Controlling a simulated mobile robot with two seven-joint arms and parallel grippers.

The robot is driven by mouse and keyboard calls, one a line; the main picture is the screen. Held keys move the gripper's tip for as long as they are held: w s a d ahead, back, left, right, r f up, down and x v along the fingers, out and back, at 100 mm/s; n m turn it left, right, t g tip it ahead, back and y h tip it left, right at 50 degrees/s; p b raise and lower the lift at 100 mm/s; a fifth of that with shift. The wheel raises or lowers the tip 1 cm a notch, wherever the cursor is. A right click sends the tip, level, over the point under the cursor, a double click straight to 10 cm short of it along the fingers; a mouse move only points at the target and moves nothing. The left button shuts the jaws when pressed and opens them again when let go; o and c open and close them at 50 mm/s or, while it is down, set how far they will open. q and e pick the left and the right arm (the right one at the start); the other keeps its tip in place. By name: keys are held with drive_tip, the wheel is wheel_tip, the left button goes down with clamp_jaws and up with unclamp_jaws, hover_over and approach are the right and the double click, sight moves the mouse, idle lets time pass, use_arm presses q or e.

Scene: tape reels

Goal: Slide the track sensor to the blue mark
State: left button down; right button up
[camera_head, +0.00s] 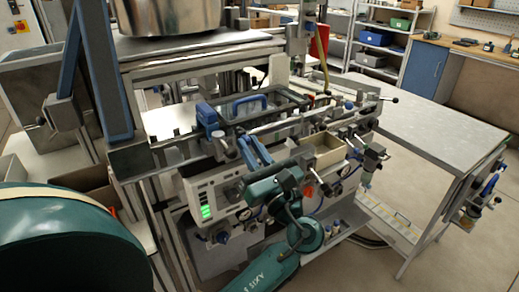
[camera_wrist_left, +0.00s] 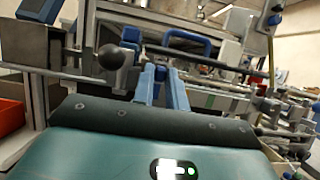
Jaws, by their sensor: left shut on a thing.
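My left gripper (camera_head: 254,147) reaches up from the teal arm to the front rail of the machine, and its blue fingers also show in the wrist view (camera_wrist_left: 163,82). They are shut on a small part at the rail, which I take to be the track sensor; the fingers hide most of it. The rail (camera_wrist_left: 222,88) runs past the fingers to the right. I cannot make out the blue mark on it for certain. My right gripper is not in view.
A blue clamp block (camera_head: 207,114) stands left of the fingers, and a black ball knob (camera_wrist_left: 110,57) sticks out close by. A blue handle (camera_head: 250,104) is behind. A beige bin (camera_head: 327,152) and a green-lit panel (camera_head: 206,212) flank the arm.

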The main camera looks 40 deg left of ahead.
use_arm(q)
drive_tip(key=shift+s, duration=0.1)
drive_tip(key=c, duration=1.4)
unclamp_jaws()
drive_tip(key=shift+s+a, duration=0.1)
